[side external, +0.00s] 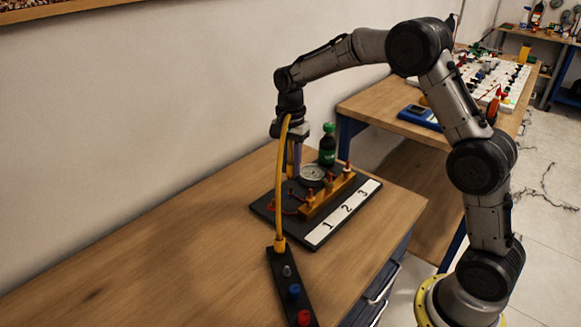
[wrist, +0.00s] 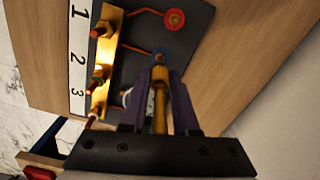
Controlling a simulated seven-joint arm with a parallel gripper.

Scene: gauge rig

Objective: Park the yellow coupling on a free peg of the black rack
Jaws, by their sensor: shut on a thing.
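The yellow coupling (wrist: 160,103) is between the two purple fingers of my gripper (wrist: 160,78), which are shut on it. In the side view my gripper (side external: 293,168) points down over the back left of the dark gauge board (side external: 262,207). A blue ring shows just beyond the coupling's tip in the wrist view; I cannot tell whether they touch. The black rack (side external: 274,262) lies at the front of the bench. It has a bare-looking grey peg (side external: 287,270), a blue coupling (side external: 294,290) and a red coupling (side external: 304,317). A yellow fitting (side external: 279,243) is at its far end.
The board carries a yellow manifold (side external: 325,197) with several valves, a round gauge (side external: 313,173) and a numbered strip (side external: 343,214). A green bottle (side external: 327,146) stands behind. The bench left of the rack is clear.

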